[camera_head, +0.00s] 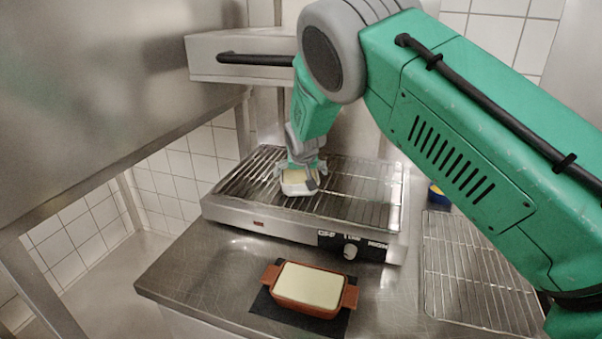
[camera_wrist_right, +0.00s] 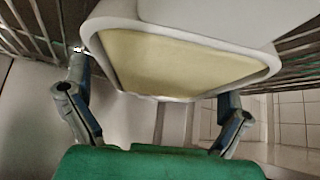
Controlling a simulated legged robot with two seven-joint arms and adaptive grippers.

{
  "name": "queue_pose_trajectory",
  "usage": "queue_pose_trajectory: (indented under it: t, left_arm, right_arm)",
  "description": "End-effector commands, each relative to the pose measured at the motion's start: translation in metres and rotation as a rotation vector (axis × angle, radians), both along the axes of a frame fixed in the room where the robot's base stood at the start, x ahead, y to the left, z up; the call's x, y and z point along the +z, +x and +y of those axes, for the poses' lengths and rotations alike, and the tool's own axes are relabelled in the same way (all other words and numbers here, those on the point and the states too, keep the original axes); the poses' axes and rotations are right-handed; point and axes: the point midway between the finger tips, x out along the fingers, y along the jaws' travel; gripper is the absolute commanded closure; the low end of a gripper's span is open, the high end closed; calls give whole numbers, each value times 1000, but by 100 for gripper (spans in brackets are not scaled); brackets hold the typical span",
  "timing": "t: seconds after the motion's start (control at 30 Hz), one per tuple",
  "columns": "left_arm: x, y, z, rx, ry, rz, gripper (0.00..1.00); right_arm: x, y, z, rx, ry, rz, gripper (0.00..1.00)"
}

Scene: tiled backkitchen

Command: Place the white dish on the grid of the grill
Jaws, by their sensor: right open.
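The white dish (camera_head: 299,187), with a pale yellow filling, is on the grid (camera_head: 356,197) of the grill (camera_head: 262,226), near its middle. It looks level and appears to rest on the bars; its underside is hidden. My right gripper (camera_head: 300,176) is over the dish, pointing down, with its fingers spread. In the right wrist view, the white dish (camera_wrist_right: 185,62) fills the upper middle and one finger stands to each side of it. The fingers look apart from its rim. My left gripper is out of view.
A brown dish (camera_head: 309,286) with side handles and a pale filling stands on a dark mat (camera_head: 262,305) in front of the grill. A wire rack (camera_head: 470,275) lies to the right. A blue and yellow item (camera_head: 437,196) is partly hidden by my arm.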

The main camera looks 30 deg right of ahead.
Motion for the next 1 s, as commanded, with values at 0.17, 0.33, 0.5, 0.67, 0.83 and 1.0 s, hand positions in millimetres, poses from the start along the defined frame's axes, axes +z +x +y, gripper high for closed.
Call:
queue_pose_trajectory:
  t: [0.17,0.33,0.5,0.67,0.83,1.0]
  left_arm:
    - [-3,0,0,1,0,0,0]
    - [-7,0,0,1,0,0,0]
    - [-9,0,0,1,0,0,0]
    - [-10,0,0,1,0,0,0]
    - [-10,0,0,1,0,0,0]
    - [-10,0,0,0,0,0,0]
  right_arm:
    - [25,-16,9,2,-1,-5,0]
    - [54,-36,18,2,1,-6,0]
    - [77,-53,26,2,2,-3,0]
    - [89,-62,31,2,1,-3,0]
    - [93,-64,32,2,2,-2,0]
    - [92,-64,32,2,2,-2,0]
